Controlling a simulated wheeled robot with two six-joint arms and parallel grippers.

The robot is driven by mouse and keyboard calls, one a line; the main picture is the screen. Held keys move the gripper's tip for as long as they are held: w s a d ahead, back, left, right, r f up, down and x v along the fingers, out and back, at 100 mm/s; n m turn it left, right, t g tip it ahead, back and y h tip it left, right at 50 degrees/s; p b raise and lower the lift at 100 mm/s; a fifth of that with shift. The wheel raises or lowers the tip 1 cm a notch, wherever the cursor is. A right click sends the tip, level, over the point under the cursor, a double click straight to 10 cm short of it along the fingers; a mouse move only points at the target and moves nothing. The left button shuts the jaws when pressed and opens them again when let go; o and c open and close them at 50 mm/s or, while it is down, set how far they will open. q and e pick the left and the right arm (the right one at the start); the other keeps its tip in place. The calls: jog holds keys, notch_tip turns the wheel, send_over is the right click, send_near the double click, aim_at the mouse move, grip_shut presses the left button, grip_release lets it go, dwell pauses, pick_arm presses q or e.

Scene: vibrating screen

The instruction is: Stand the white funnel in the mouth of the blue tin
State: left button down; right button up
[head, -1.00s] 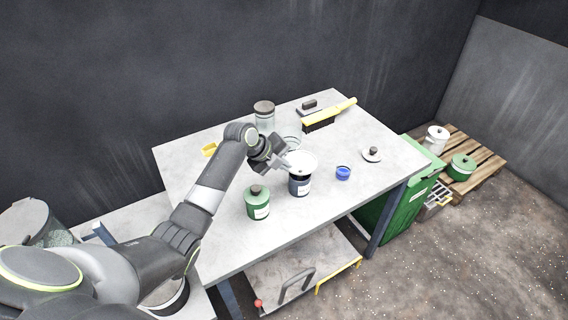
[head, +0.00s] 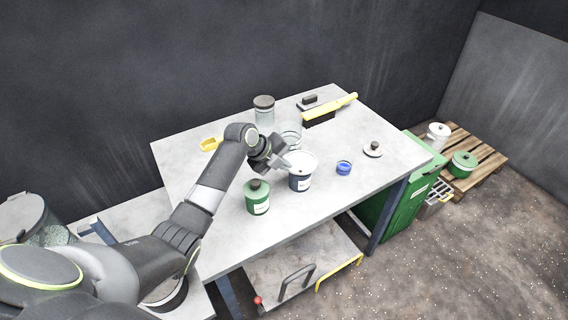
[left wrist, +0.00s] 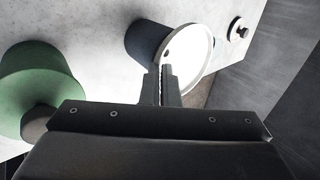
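The white funnel (head: 303,162) is at the mouth of the dark blue tin (head: 300,184), wide rim up and roughly level. Its spout is hidden, apparently inside the tin. In the left wrist view the white funnel (left wrist: 188,50) covers the top of the blue tin (left wrist: 146,42). My left gripper (head: 285,163) reaches in from the left at the funnel's rim. In the left wrist view its fingers (left wrist: 162,78) are close together with the rim at their tips, and look shut on it. My right gripper is out of view.
A green tin (head: 257,198) stands left of the blue tin, close to my arm. A blue lid or cup (head: 344,168) and a round knobbed lid (head: 373,149) lie to the right. Glass jars (head: 264,112) and a yellow brush (head: 330,108) are behind. The table's front edge is clear.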

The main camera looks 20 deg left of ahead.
pick_arm(q)
jog(key=c, duration=2.1)
grip_release()
jog(key=shift+f, duration=0.1)
jog(key=o, duration=0.5)
jog(key=b+v, duration=0.2)
jog(key=v, duration=1.5)
jog(key=shift+r, duration=0.25)
